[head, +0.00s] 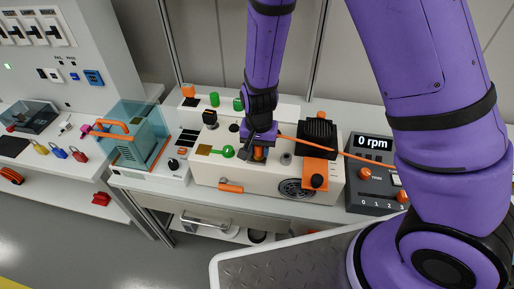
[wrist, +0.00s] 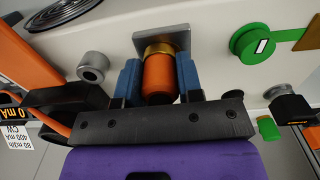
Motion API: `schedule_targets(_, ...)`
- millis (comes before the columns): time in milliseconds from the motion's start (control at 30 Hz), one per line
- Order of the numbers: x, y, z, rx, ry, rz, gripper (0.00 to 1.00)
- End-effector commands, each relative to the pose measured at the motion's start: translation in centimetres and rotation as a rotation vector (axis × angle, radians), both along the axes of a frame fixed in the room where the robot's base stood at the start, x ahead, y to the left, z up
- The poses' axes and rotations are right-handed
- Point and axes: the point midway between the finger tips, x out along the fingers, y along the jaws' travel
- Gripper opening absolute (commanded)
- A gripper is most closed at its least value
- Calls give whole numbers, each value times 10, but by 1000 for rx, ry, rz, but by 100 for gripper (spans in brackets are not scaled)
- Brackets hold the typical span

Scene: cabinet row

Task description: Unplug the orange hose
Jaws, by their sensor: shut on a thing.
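The orange hose (head: 345,153) runs from my gripper (head: 259,150) to the right, past the black finned block. In the wrist view, its thick orange end (wrist: 159,76) sits between the two blue fingers of my gripper (wrist: 158,82), which are shut on it. A brass collar (wrist: 159,49) shows at the end's tip, right against a grey metal plate (wrist: 162,40) on the cream machine (head: 225,175). I cannot tell how deep the end sits in the port, as the collar hides it.
A green knob (wrist: 250,43) and a grey round fitting (wrist: 93,66) flank the port. The black finned block (head: 319,131) stands to the right, with a dark 0 rpm control box (head: 372,180) beyond it. A clear blue box (head: 135,135) stands left.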

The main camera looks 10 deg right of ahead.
Motion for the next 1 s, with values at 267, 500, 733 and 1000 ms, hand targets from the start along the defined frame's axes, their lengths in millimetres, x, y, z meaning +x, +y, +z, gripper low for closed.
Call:
schedule_targets(267,2,2,12,4,-7,1,0)
schedule_targets(500,3,2,21,5,-11,-1,0)
schedule_targets(733,4,2,29,6,-11,-1,0)
schedule_targets(1000,4,2,38,6,-12,1,0)
